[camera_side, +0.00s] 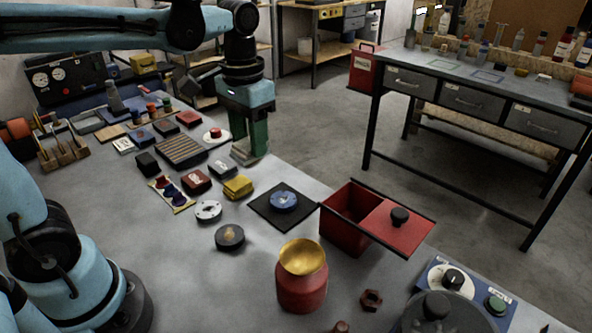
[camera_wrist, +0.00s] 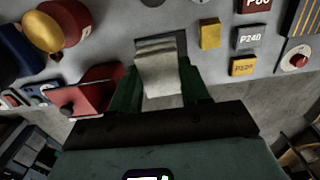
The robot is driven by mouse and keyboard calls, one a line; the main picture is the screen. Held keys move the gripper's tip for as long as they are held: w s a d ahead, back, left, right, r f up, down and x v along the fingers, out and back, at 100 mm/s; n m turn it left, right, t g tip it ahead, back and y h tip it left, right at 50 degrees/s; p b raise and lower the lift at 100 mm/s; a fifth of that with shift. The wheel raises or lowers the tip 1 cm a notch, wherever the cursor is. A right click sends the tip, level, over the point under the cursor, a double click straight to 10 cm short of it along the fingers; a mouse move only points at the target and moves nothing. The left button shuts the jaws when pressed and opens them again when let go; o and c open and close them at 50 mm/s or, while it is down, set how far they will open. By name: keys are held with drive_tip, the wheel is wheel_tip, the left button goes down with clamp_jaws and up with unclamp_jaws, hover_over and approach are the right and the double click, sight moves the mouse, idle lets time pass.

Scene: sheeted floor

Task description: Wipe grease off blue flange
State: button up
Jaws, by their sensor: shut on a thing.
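The blue flange (camera_side: 284,201) lies flat on a black square mat (camera_side: 262,213) near the middle of the bench in the side view. Its grease is too small to make out. My gripper (camera_side: 250,148) points down, beyond the mat and to its upper left. It is shut on a pale folded cloth (camera_wrist: 160,72), which hangs between the green fingers in the wrist view (camera_wrist: 162,88). In the wrist view a dark patch of mat shows behind the cloth, and the flange is hidden.
A red bin (camera_side: 345,231) with a sliding red lid stands right of the mat. A red jar with a gold funnel top (camera_side: 302,280) stands in front. A yellow block (camera_side: 238,187), a white flange (camera_side: 208,211) and a dark disc (camera_side: 230,237) lie to the left.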

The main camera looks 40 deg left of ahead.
hover_over(274, 199)
wheel_tip(274, 199, down, 7)
drive_tip(key=shift+s+a+f, duration=0.15)
drive_tip(key=shift+f, duration=1.8)
drive_tip(key=shift+s+a+f, duration=0.1)
drive_tip(key=shift+f, duration=1.8)
drive_tip(key=shift+w+d+f, duration=0.25)
drive_tip(key=shift+w+d, duration=0.5)
drive_tip(key=shift+w, duration=0.05)
drive_tip(key=shift+w+d, duration=1.15)
drive_tip(key=shift+d, duration=0.05)
drive_tip(key=s+a, duration=0.3)
drive_tip(key=shift+s+a, duration=0.2)
drive_tip(key=shift+a, duration=0.05)
drive_tip(key=shift+s+a+r, duration=0.1)
drive_tip(key=shift+s+r, duration=0.05)
drive_tip(key=shift+r, duration=0.4)
drive_tip(key=shift+s+a+r, duration=0.1)
drive_tip(key=shift+s+r, duration=0.05)
drive_tip(key=shift+r, duration=3.35)
drive_tip(key=shift+f, duration=0.15)
